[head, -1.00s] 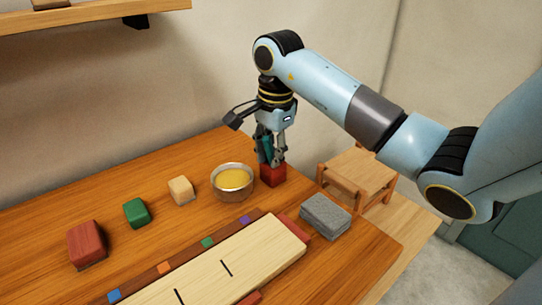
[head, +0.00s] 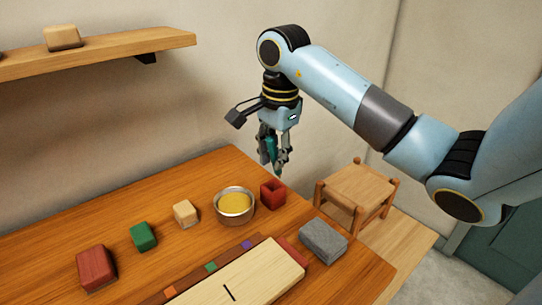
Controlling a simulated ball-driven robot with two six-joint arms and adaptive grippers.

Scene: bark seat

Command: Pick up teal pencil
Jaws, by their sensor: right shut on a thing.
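The teal pencil (head: 272,148) is upright between the fingers of my right gripper (head: 272,160). The gripper is shut on it and holds it in the air. The pencil's lower end hangs above and apart from a red square holder (head: 273,195), which has a dark opening on top and stands near the table's back edge. The fingers partly cover the pencil. My left gripper is not in view.
A metal bowl (head: 235,217) with yellow contents stands left of the holder. Beige (head: 185,212), green (head: 143,236) and dark red (head: 96,267) blocks sit further left. A grey block (head: 323,241), a pale board (head: 245,283) and a wooden stool (head: 358,190) are nearby. A shelf (head: 100,48) hangs above left.

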